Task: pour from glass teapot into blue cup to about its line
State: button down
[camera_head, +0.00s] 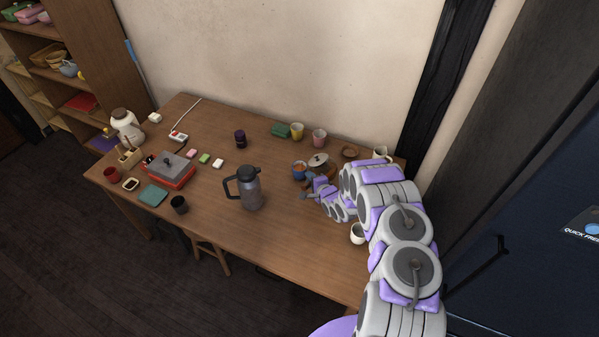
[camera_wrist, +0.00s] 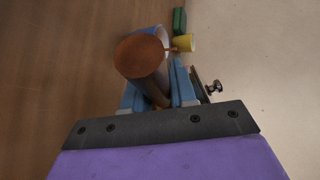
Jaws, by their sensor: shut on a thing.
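The glass teapot is clear, and its brown contents (camera_wrist: 142,57) show as a rounded mass between my fingers in the wrist view. A thin brown strip, probably its spout, points right. My gripper (camera_wrist: 156,90) is shut on the teapot. The blue cup (camera_wrist: 163,34) shows as a pale blue rim just beyond the brown mass, partly hidden by it.
A grey kettle (camera_head: 251,190) stands left, a white cup (camera_head: 357,234) near my arm. The wall (camera_head: 290,60) rises behind the table. The table's front right is mostly clear.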

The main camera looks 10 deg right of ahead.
notch_tip(320, 180, down, 3)
jog(key=m+t+y+b, duration=0.1)
jog(key=t, duration=0.1)
jog(key=m+t+y+b, duration=0.1)
jog(key=t+b, duration=0.1)
jog(key=shift+f+m, duration=0.15)
jog(key=shift+m, duration=0.15)
jog(key=shift+r+p, duration=0.9)
jog(key=shift+r, duration=1.3)
jog(key=shift+f+b, duration=1.35)
jog(key=shift+f, duration=0.75)
notch_tip(320, 180, up, 7)
jog(key=p, duration=0.3)
jog(key=shift+r+p, duration=0.15)
jog(key=shift+p, duration=0.2)
jog(key=shift+w, duration=0.1)
